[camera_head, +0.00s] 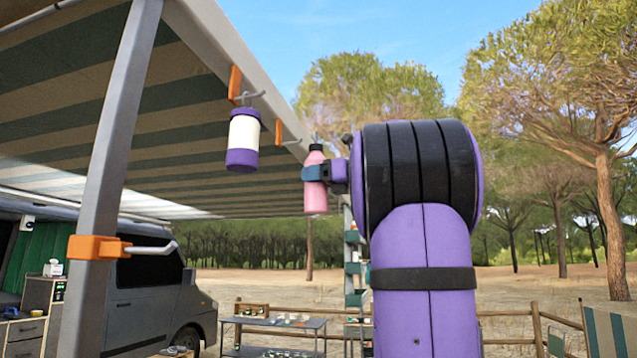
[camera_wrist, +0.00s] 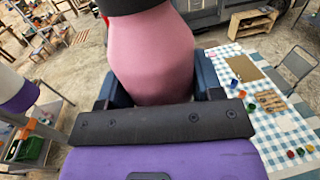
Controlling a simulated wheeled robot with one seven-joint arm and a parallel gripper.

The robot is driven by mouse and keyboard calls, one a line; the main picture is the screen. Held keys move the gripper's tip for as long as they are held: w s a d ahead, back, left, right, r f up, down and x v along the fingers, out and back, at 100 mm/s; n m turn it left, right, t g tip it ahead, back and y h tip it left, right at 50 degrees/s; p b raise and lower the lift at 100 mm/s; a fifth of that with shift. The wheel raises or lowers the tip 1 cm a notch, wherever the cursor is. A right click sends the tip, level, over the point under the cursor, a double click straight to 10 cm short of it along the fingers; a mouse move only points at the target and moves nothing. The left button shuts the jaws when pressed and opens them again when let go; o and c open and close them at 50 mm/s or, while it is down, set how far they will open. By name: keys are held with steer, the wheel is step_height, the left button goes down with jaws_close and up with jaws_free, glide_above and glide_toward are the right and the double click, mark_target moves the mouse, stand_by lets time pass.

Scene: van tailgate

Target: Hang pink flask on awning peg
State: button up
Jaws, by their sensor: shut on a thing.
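The pink flask (camera_head: 316,197) is upright in the air below the awning rail, its neck and top just right of an orange awning peg (camera_head: 279,133) with a thin metal hook. I cannot tell whether the flask's top touches that hook. My gripper (camera_head: 315,173) is shut on the flask's upper body from the right. In the wrist view the flask (camera_wrist: 152,55) fills the space between the blue fingers of my gripper (camera_wrist: 158,88), with its dark top at the upper edge. The flask's far side is hidden.
A white and purple flask (camera_head: 243,138) hangs at another orange peg (camera_head: 235,83) to the left. A grey post (camera_head: 117,120) carries an orange clamp with a hook (camera_head: 98,247). The striped awning (camera_head: 100,95) is overhead. A checked table (camera_wrist: 268,110) stands below.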

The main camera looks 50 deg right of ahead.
steer(key=w+a+f, duration=0.1)
steer(key=w+a, duration=0.1)
steer(key=w, duration=0.4)
steer(key=shift+w+a+f, duration=0.15)
steer(key=shift+w+a, duration=0.2)
steer(key=shift+a, duration=0.05)
stand_by(0.6)
stand_by(0.6)
steer(key=o, duration=1.2)
steer(key=v, duration=1)
steer(key=shift+s+d, duration=0.15)
steer(key=shift+s, duration=0.2)
